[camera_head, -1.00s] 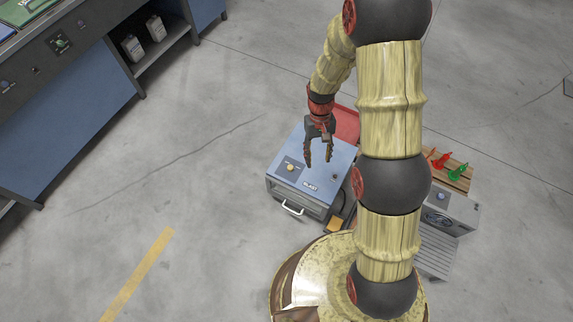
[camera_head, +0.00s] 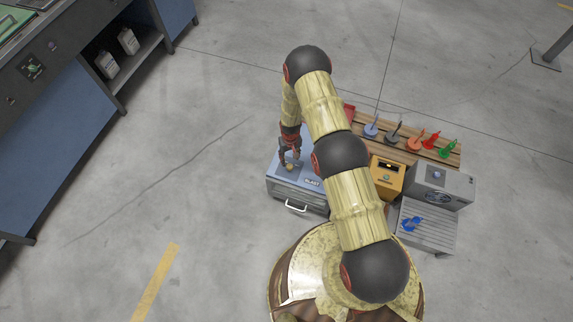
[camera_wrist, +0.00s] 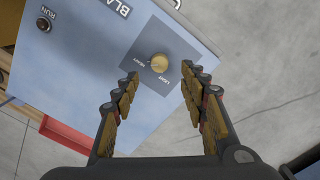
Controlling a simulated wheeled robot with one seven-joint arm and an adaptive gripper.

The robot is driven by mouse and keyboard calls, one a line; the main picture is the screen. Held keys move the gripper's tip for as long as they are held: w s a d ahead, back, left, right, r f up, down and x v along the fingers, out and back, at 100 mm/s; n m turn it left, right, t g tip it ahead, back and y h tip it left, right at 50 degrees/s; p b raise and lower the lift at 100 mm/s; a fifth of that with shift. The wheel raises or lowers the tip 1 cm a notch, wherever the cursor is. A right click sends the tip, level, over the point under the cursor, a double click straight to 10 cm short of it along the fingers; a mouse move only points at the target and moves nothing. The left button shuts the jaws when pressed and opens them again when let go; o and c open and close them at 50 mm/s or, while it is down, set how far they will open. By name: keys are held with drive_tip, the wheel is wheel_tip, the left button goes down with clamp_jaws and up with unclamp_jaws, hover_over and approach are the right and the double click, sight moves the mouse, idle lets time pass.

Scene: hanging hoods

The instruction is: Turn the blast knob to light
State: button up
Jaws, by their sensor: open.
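The blast cabinet (camera_head: 284,184) is a blue-topped box with a silver front handle and the word BLAST on its top. The knob also shows in the head view (camera_head: 290,167). My gripper (camera_wrist: 164,82) is open, with its two fingers pointing down at the plate. The knob lies between and just beyond the fingertips, and no contact shows. In the head view my gripper (camera_head: 290,160) is over the knob.
A small RUN knob (camera_wrist: 44,22) is on the same top. To the right stand a yellow box (camera_head: 386,178), a grey machine (camera_head: 440,187) with a blue piece (camera_head: 411,223) on its tray, and a wooden rack (camera_head: 445,150) with several coloured items. The floor at left is clear.

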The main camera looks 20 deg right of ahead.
sight(290, 166)
drive_tip(key=shift+w+f, duration=0.15)
drive_tip(key=shift+f, duration=0.55)
wheel_tip(290, 166, down, 6)
drive_tip(key=shift+f+b, duration=0.25)
drive_tip(key=shift+b, duration=0.95)
drive_tip(key=shift+c, duration=1.2)
clamp_jaws()
